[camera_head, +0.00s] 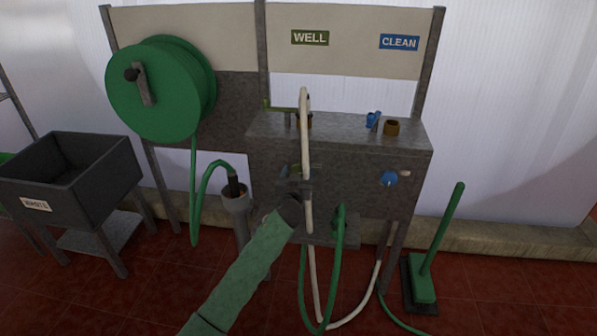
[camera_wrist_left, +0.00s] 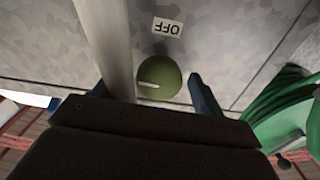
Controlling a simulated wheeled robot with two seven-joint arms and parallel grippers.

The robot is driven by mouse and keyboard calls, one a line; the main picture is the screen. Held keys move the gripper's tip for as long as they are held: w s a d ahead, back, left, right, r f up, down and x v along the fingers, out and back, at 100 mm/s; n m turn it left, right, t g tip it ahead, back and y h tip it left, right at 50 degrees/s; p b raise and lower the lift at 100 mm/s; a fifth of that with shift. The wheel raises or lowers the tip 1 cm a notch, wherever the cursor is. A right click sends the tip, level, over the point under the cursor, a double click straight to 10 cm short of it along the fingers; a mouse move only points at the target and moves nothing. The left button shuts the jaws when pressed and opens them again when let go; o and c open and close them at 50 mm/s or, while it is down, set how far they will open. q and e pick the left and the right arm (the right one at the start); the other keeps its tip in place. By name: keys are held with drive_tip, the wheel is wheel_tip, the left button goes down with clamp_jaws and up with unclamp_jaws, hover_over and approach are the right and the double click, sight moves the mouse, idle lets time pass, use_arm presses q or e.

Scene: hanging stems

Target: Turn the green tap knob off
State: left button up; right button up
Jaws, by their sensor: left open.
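The green tap knob (camera_wrist_left: 168,72) is round and olive green, on the grey panel. A white line on it lies nearly level in the left wrist view, and a white OFF label (camera_wrist_left: 167,27) sits above it, upside down. My left gripper (camera_wrist_left: 150,86) is open, with dark fingers on either side of the knob; I see no clear contact. The cream hose (camera_wrist_left: 106,45) runs between the left-hand finger and the knob. In the head view my left gripper (camera_head: 293,188) is at the panel's left part, largely hiding the knob. My right gripper is not in view.
The cream hose (camera_head: 304,130) hangs down the panel front. A blue knob (camera_head: 389,179) is on the panel's right. A green hose (camera_head: 340,240) hangs below. A green reel (camera_head: 155,90), a waste bin (camera_head: 85,200) and a broom (camera_head: 424,285) stand around.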

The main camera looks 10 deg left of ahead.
use_arm(q)
drive_tip(key=shift+w, duration=0.65)
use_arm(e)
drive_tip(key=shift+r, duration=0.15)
use_arm(q)
drive_tip(key=shift+c, duration=0.4)
drive_tip(key=c, duration=0.9)
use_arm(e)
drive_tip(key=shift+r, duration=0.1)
